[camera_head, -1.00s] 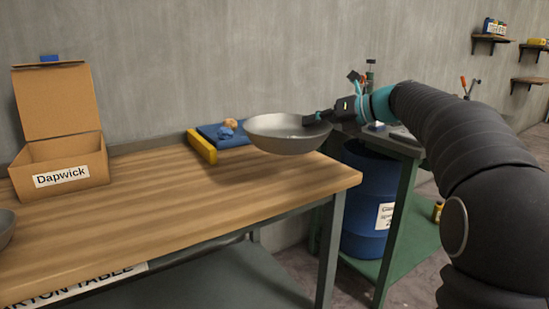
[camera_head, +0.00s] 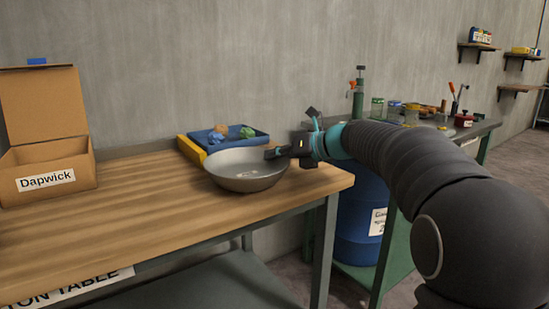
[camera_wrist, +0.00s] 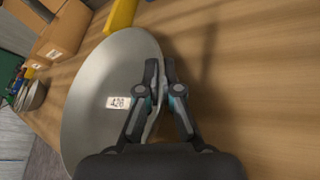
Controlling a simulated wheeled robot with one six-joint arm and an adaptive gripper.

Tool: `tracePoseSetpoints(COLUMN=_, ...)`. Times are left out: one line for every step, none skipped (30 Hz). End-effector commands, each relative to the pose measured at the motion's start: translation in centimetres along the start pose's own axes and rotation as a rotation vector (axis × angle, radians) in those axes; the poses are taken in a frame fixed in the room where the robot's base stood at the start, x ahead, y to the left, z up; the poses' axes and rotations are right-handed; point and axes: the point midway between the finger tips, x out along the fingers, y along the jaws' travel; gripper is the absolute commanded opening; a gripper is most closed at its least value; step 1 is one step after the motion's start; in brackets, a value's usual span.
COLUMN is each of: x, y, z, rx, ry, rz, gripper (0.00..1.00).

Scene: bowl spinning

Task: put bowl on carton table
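A grey metal bowl (camera_head: 246,172) is at the right part of the wooden carton table (camera_head: 130,215), upright or nearly so. I cannot tell whether its base touches the tabletop. My gripper (camera_head: 275,153) is at the bowl's right rim. In the wrist view my gripper (camera_wrist: 160,75) has its two fingers closed on the rim of the bowl (camera_wrist: 95,110), which carries a small label reading 420. The table surface (camera_wrist: 240,90) shows beside the bowl there.
An open carton (camera_head: 45,165) marked Dapwick stands at the left. A blue and yellow tray (camera_head: 232,138) with small objects lies behind the bowl. A green bench (camera_head: 400,230) with a blue barrel (camera_head: 360,215) is at the right. The front middle of the tabletop is clear.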

Motion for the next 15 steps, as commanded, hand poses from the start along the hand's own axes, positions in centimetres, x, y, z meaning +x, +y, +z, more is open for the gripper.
tracePoseSetpoints(x=-0.06, y=0.09, z=0.12, rx=0.0, ry=-0.001, rz=0.0, gripper=0.0)
tracePoseSetpoints(x=-0.06, y=0.09, z=0.12, rx=0.0, ry=-0.001, rz=0.0, gripper=0.0)
tracePoseSetpoints(x=-0.06, y=0.08, z=0.12, rx=0.0, ry=-0.001, rz=0.0, gripper=0.0)
tracePoseSetpoints(x=-0.06, y=0.07, z=0.11, rx=0.0, ry=-0.001, rz=0.0, gripper=0.0)
tracePoseSetpoints(x=-0.04, y=0.05, z=0.07, rx=0.0, ry=-0.001, rz=0.0, gripper=0.0)
tracePoseSetpoints(x=-0.01, y=0.0, z=0.0, rx=0.0, ry=-0.001, rz=0.0, gripper=0.0)
tracePoseSetpoints(x=0.02, y=-0.05, z=-0.07, rx=0.001, ry=-0.001, rz=0.0, gripper=0.0)
tracePoseSetpoints(x=0.04, y=-0.09, z=-0.13, rx=0.001, ry=-0.001, rz=0.0, gripper=0.0)
tracePoseSetpoints(x=0.07, y=-0.14, z=-0.18, rx=0.0, ry=0.0, rz=0.0, gripper=0.08)
tracePoseSetpoints(x=0.06, y=-0.13, z=-0.17, rx=0.0, ry=0.0, rz=0.0, gripper=0.15)
tracePoseSetpoints(x=0.06, y=-0.13, z=-0.17, rx=0.0, ry=0.0, rz=0.0, gripper=0.23)
tracePoseSetpoints(x=0.06, y=-0.13, z=-0.17, rx=0.0, ry=0.0, rz=0.0, gripper=0.31)
tracePoseSetpoints(x=0.06, y=-0.13, z=-0.17, rx=0.0, ry=0.0, rz=0.0, gripper=0.31)
tracePoseSetpoints(x=0.06, y=-0.13, z=-0.17, rx=0.0, ry=0.0, rz=0.0, gripper=0.31)
tracePoseSetpoints(x=0.06, y=-0.13, z=-0.17, rx=0.0, ry=0.0, rz=0.0, gripper=0.31)
